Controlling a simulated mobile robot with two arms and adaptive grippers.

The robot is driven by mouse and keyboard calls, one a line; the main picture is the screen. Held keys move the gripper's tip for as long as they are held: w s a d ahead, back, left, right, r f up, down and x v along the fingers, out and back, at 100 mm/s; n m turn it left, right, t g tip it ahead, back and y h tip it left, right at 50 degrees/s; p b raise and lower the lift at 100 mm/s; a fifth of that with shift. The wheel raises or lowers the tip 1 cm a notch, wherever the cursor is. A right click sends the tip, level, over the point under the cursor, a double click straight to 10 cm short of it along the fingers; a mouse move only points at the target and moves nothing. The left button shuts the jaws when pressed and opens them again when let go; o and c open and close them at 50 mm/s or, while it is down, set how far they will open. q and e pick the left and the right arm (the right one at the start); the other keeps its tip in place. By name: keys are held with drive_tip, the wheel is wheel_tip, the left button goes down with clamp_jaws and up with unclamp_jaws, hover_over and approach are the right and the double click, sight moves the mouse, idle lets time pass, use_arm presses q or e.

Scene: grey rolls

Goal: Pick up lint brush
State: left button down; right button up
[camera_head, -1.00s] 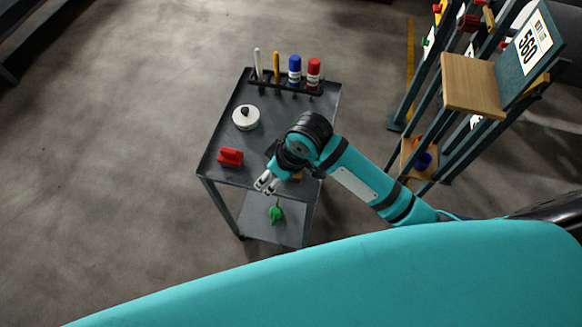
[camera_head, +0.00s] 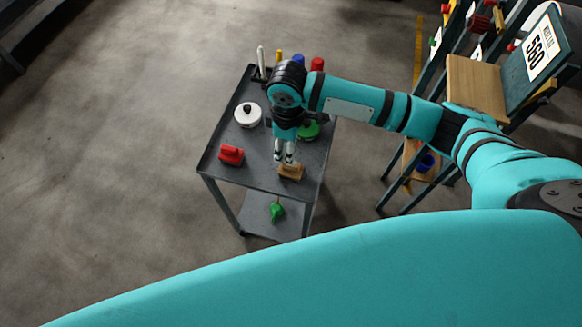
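A small wooden block-shaped brush (camera_head: 291,172) with a tan body lies near the front right of the grey cart's top; it looks like the lint brush, though its bristles are too small to make out. My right gripper (camera_head: 284,158) points down just behind and above it, its two light fingertips a little apart with nothing seen between them. Whether a fingertip touches the brush cannot be told. My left gripper is not in view.
On the cart (camera_head: 250,172) are a red brush-like object (camera_head: 231,155), a white round pot (camera_head: 248,115), a green item (camera_head: 309,131) and a rear rack of markers. A green object (camera_head: 277,212) lies on the lower shelf. A shelf rack (camera_head: 475,88) stands right.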

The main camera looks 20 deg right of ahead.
sight(291, 169)
wheel_tip(291, 169, down, 4)
drive_tip(key=shift+d+f+p, duration=0.15)
drive_tip(key=shift+f+p, duration=0.2)
drive_tip(key=shift+f, duration=0.95)
drive_tip(key=shift+d+f+p, duration=0.15)
drive_tip(key=shift+f+p, duration=0.2)
drive_tip(key=shift+f, duration=0.95)
clamp_jaws()
